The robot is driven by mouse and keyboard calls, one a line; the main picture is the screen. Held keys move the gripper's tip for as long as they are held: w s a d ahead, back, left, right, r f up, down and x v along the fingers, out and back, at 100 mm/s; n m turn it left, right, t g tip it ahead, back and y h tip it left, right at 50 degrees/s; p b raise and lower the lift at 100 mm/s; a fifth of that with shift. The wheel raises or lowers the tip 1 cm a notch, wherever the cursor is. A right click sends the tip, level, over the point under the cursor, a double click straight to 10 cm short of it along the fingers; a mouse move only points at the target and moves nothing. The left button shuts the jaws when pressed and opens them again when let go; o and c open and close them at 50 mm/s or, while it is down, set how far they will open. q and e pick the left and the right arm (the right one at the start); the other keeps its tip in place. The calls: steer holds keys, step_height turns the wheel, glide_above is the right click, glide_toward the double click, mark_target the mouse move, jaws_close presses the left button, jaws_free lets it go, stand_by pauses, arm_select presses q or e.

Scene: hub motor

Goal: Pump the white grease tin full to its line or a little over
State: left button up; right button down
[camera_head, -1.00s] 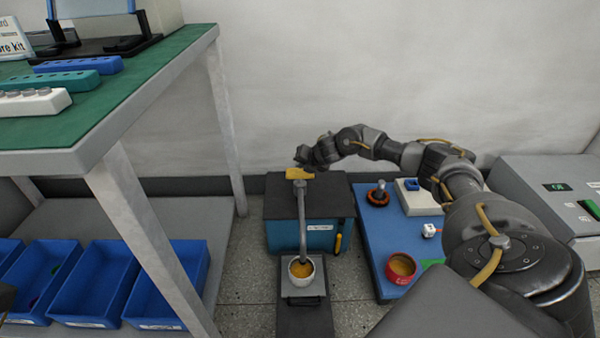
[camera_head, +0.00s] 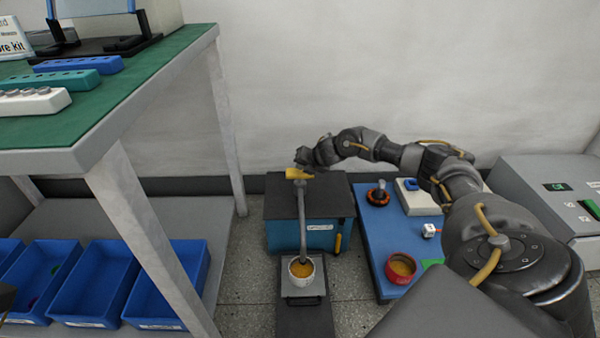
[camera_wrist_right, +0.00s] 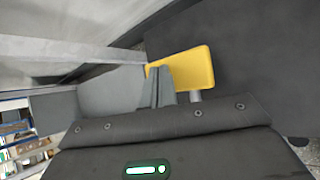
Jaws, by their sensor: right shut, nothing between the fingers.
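The white tin (camera_head: 292,277) stands on a small grey plate under the pump, with orange-yellow grease inside. Its fill line is too small to make out. The grey pump spout (camera_head: 303,225) comes down to the tin from the pump's top. The pump is a blue box with a dark top (camera_head: 335,190). A yellow paddle (camera_head: 297,173) sits at the pump's top and shows large in the wrist view (camera_wrist_right: 190,68). My right gripper (camera_head: 302,163) is shut and empty, right at the paddle; its fingers (camera_wrist_right: 160,85) overlap the paddle in the wrist view.
A blue platform (camera_head: 375,235) to the right holds a red tin (camera_head: 402,268) with grease, a motor-like part (camera_head: 379,193) and a white box (camera_head: 412,204). A green-topped bench (camera_head: 110,120) stands left, with blue bins (camera_head: 90,285) below. A grey cabinet (camera_head: 545,210) stands far right.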

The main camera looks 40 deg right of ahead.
mark_target(301, 173)
steer(key=shift+f+b, duration=0.85)
steer(key=shift+f, duration=0.9)
stand_by(1.3)
steer(key=shift+r, duration=0.1)
stand_by(0.4)
steer(key=shift+r+p, duration=1.9)
steer(key=shift+p, duration=0.15)
steer(key=shift+r, duration=0.1)
step_height(301, 173, up, 5)
steer(key=p, duration=0.5)
